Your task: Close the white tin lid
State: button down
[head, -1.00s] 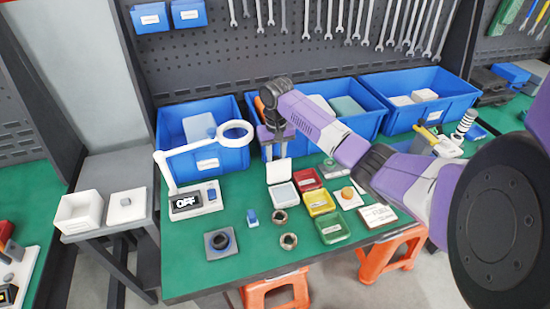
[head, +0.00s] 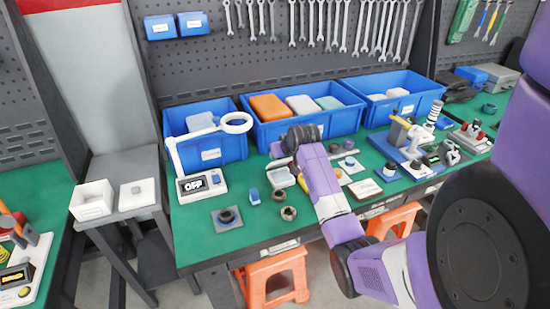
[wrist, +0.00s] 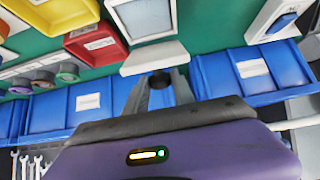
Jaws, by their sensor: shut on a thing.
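The white tin (head: 282,179) stands on the green tabletop, partly hidden behind my arm in the head view. In the wrist view its open body (wrist: 147,19) faces me, and its pale lid (wrist: 155,57) is hinged open. My gripper (wrist: 160,80) is at the outer edge of the lid, its fingers shut on it with a narrow gap between them. A small dark round part shows between the fingertips. In the head view my wrist hides the fingertips and most of the grip.
Blue bins (head: 205,152) line the back of the table. In the wrist view, a yellow tray (wrist: 97,44) and a red tray (wrist: 64,13) lie left of the tin.

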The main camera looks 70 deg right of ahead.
aim_at(286, 182)
jog(key=s+a+f+t+h+b, duration=0.1)
jog(key=h+b, duration=0.1)
jog(key=b, duration=0.1)
jog(key=s+a+f+t+h+b, duration=0.1)
jog(key=a+f+t+h+b, duration=0.1)
jog(key=b, duration=0.2)
jog(key=shift+s+f+t+b, duration=0.15)
jog(key=shift+s+t+b, duration=0.15)
jog(key=shift+s+b, duration=0.1)
jog(key=shift+b, duration=0.25)
jog(key=shift+s+a+f+b, duration=0.35)
jog(key=shift+a+f+b, duration=0.15)
jog(key=shift+f, duration=0.15)
jog(key=shift+s+a+f, duration=0.2)
jog(key=shift+f, duration=0.55)
jog(key=shift+f+b, duration=0.15)
jog(key=shift+b, duration=0.15)
jog(key=c, duration=1.1)
grip_release()
jog(key=shift+r, duration=0.35)
